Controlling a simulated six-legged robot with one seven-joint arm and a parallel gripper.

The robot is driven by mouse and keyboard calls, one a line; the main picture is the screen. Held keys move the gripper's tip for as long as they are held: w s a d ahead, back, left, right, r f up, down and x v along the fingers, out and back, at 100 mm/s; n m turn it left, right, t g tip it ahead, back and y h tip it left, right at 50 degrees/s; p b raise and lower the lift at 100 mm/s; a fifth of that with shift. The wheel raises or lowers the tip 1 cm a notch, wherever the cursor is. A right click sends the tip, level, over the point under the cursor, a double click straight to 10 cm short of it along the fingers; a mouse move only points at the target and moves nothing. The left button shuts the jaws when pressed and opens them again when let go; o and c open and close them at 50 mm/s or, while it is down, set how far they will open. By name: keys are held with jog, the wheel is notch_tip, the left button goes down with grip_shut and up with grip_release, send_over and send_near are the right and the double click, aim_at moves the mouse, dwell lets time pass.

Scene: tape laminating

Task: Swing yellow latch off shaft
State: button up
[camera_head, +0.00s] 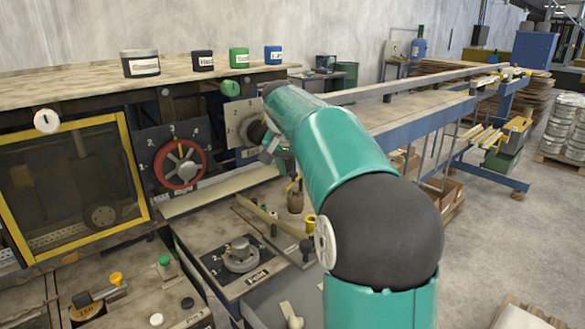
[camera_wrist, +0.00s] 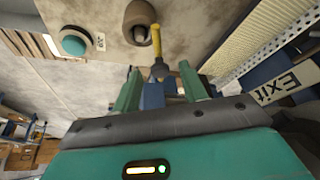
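In the wrist view, the yellow latch (camera_wrist: 156,40) is a short bar with a dark round knob (camera_wrist: 160,71) at its near end. Its far end lies beside a brown round shaft (camera_wrist: 138,15). My gripper (camera_wrist: 161,72) has its two green fingers apart, with the knob in the gap between the tips and no clear contact. In the head view, my gripper (camera_head: 273,150) is mostly hidden behind my arm. A small yellow piece (camera_head: 293,184) shows above a brown post (camera_head: 295,202) below it; I cannot tell for certain that these are the latch and shaft.
A red handwheel (camera_head: 180,164) and a yellow-framed window (camera_head: 70,180) are at left. A dial panel (camera_head: 240,257) sits on the lower deck. In the wrist view, a teal button (camera_wrist: 74,43) is at left, and an Exit plate (camera_wrist: 285,85) and perforated strip (camera_wrist: 262,40) at right.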

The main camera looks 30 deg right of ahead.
jog(key=v, duration=1.4)
jog(key=shift+c, duration=0.2)
